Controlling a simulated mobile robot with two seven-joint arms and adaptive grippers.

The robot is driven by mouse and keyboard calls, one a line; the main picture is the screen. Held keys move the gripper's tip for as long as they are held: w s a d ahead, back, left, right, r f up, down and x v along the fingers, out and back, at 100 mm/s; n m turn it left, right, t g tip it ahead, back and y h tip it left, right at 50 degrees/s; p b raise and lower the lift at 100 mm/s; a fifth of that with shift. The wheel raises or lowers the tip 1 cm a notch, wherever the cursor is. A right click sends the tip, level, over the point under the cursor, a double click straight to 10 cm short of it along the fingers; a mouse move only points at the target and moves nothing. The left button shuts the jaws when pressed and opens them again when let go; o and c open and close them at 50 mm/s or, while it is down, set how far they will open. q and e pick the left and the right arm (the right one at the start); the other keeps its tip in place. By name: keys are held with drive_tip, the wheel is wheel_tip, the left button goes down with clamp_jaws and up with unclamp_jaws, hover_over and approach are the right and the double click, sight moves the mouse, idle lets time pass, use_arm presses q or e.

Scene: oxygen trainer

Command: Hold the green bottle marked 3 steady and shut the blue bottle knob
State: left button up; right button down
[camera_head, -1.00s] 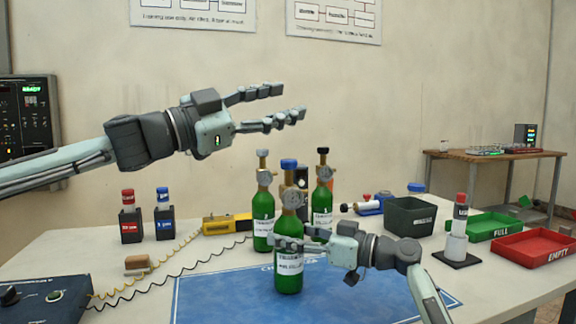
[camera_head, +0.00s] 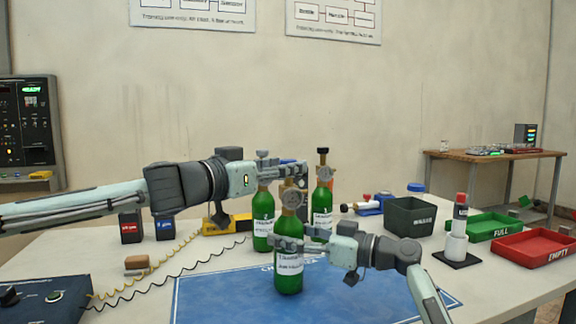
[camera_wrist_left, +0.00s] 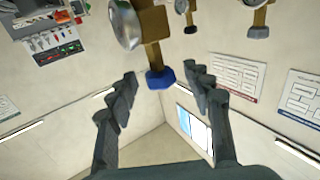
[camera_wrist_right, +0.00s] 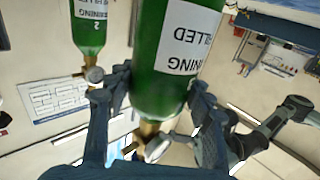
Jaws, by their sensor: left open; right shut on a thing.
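The green bottle with the blue knob stands upright at the front of three bottles (camera_head: 289,284); its number is unreadable. My right gripper (camera_head: 288,244) is shut on its body from the right. The right wrist view shows this bottle (camera_wrist_right: 153,97) between the fingers of my right gripper (camera_wrist_right: 158,88). My left gripper (camera_head: 302,173) is open at the height of the bottle's top, its fingers mostly covering the knob in the head view. In the left wrist view the blue knob (camera_wrist_left: 160,78) lies between the open fingers of my left gripper (camera_wrist_left: 162,88), with no clear contact.
Two other green bottles, left (camera_head: 262,236) and right (camera_head: 321,204), stand close behind. A blue mat (camera_head: 225,292) lies below. A dark bin (camera_head: 410,219), a green tray (camera_head: 490,228) and a red tray (camera_head: 535,248) are to the right. Coiled cables (camera_head: 150,280) run at left.

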use_arm(q)
drive_tip(key=shift+x, duration=0.9)
drive_tip(key=shift+c, duration=0.2)
clamp_jaws()
